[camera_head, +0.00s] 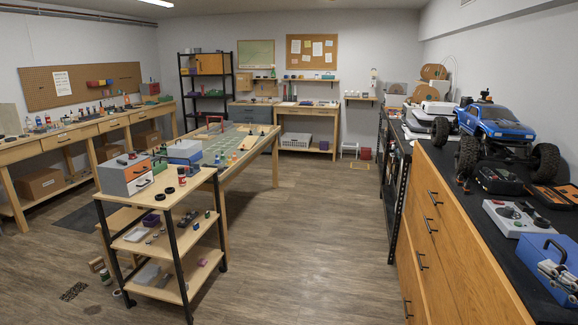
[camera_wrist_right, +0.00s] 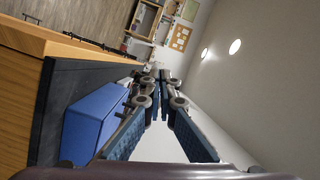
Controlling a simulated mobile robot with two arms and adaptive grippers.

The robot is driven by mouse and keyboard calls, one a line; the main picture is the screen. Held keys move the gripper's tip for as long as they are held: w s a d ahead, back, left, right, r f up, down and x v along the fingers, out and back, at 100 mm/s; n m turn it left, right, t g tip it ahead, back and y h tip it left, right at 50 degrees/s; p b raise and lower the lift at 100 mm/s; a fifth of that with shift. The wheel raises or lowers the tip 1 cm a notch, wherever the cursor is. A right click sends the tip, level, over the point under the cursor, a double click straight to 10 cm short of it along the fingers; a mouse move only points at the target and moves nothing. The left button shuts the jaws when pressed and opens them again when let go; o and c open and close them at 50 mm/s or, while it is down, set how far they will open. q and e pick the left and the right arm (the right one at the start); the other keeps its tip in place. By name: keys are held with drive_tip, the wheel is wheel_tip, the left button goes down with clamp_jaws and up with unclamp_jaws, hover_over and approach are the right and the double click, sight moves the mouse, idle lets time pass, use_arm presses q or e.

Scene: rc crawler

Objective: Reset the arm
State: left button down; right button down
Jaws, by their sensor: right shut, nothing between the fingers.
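My right gripper (camera_wrist_right: 162,78) is shut and empty in the right wrist view, its two blue-padded fingers meeting at the tips. In the head view, part of what looks like the right gripper (camera_head: 557,276) shows at the lower right edge, in front of a blue box (camera_head: 545,246). In the right wrist view, the blue box (camera_wrist_right: 92,128) lies to the left of the fingers on the black top of the wooden cabinet (camera_wrist_right: 42,115). Any contact between fingers and box cannot be told. My left gripper is in neither view.
On the black-topped drawer cabinet (camera_head: 440,215) stand a blue RC crawler (camera_head: 495,125), a dark controller (camera_head: 498,180) and a grey control box (camera_head: 515,218). A wooden cart (camera_head: 165,200) stands at the left. The floor (camera_head: 320,245) between cart and cabinet is clear.

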drive_tip(key=s+a+f+m+g+h, duration=0.15)
drive_tip(key=a+f+m, duration=0.35)
drive_tip(key=m, duration=0.5)
drive_tip(key=a+f+m+h, duration=0.35)
drive_tip(key=f+m, duration=0.35)
drive_tip(key=m, duration=0.4)
drive_tip(key=a+f+m+g+h, duration=0.1)
drive_tip(key=a+f+m, duration=0.4)
drive_tip(key=m, duration=0.5)
drive_tip(key=s+a+f+m+g+y, duration=0.3)
drive_tip(key=s+a+f+m+g, duration=0.3)
drive_tip(key=s+a+f+m, duration=0.45)
drive_tip(key=s+a+f+m+g+y, duration=0.2)
drive_tip(key=s+a+f+m+g, duration=0.5)
drive_tip(key=s+m, duration=0.65)
wheel_tip(320, 180, down, 25)
drive_tip(key=d+m, duration=0.1)
drive_tip(key=s+d+f, duration=0.3)
drive_tip(key=s+f, duration=1.4)
drive_tip(key=shift+d+f+g, duration=0.2)
drive_tip(key=shift+f+g, duration=0.05)
drive_tip(key=shift+g, duration=0.1)
drive_tip(key=shift+s, duration=0.1)
